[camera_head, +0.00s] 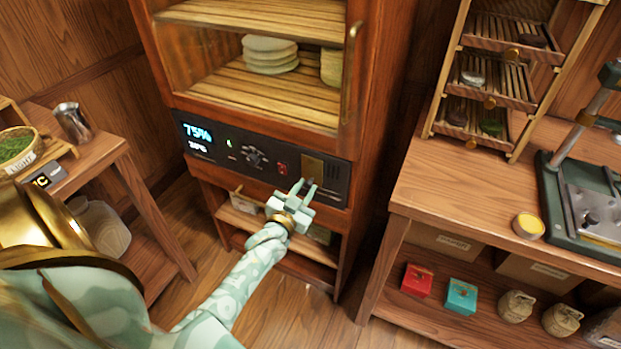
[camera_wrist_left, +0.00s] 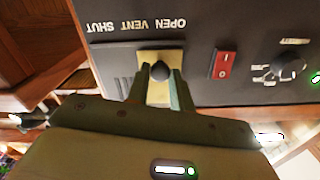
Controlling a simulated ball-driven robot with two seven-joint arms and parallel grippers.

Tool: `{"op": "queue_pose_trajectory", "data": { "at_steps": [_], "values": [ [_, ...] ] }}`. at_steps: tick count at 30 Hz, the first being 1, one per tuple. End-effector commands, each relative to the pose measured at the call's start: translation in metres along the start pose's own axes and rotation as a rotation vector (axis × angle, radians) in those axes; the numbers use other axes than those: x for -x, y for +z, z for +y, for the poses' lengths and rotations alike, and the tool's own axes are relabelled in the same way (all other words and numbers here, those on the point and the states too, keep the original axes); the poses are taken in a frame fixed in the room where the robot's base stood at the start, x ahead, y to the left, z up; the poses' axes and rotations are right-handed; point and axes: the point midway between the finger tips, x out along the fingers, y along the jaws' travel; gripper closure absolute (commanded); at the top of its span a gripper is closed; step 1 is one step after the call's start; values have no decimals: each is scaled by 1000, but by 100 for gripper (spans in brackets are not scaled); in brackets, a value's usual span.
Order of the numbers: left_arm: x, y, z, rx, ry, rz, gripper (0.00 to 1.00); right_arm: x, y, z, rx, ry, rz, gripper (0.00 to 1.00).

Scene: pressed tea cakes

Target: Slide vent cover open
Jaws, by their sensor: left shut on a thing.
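The vent cover is a small brass plate (camera_head: 313,167) with a dark knob, set in the right part of the dark control panel on the wooden cabinet. In the left wrist view the plate (camera_wrist_left: 158,94) sits near upside-down lettering reading OPEN, VENT and SHUT. Dark vent slots (camera_wrist_left: 125,87) show beside it, to the left in this view. My left gripper (camera_head: 304,185) reaches the panel from below, its fingers shut on the knob (camera_wrist_left: 160,71). The fingers hide part of the plate. My right gripper is not in view.
A red switch (camera_wrist_left: 224,65) and a dial (camera_head: 254,155) are on the same panel, with a lit display (camera_head: 197,135). A glass-fronted compartment with stacked pale discs (camera_head: 270,55) is above. Tables stand on both sides; floor shows between them.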

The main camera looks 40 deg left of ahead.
Motion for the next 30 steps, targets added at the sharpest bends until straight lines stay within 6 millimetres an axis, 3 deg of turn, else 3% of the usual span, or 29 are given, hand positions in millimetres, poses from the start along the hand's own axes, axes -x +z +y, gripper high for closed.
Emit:
{"op": "queue_pose_trajectory", "data": {
  "at_steps": [3, 4, 6, 15, 19, 23, 30],
  "values": [
    [0, 0, 1, 0, 0, 0, 100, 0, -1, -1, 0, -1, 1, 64],
    [0, 0, 1, 0, 0, 0, 75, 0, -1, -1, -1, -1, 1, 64],
    [0, 0, 1, 0, 0, 0, 55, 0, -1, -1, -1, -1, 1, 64],
    [1, 0, 1, 0, 1, 0, 55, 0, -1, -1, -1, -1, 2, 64],
    [14, 0, 1, 1, 1, -2, 55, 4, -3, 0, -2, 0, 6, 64],
    [42, -2, 0, 2, 1, -3, 55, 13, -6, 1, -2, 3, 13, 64],
    [109, -1, 0, 1, 0, -4, 55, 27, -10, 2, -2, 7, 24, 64]
  ]
}}
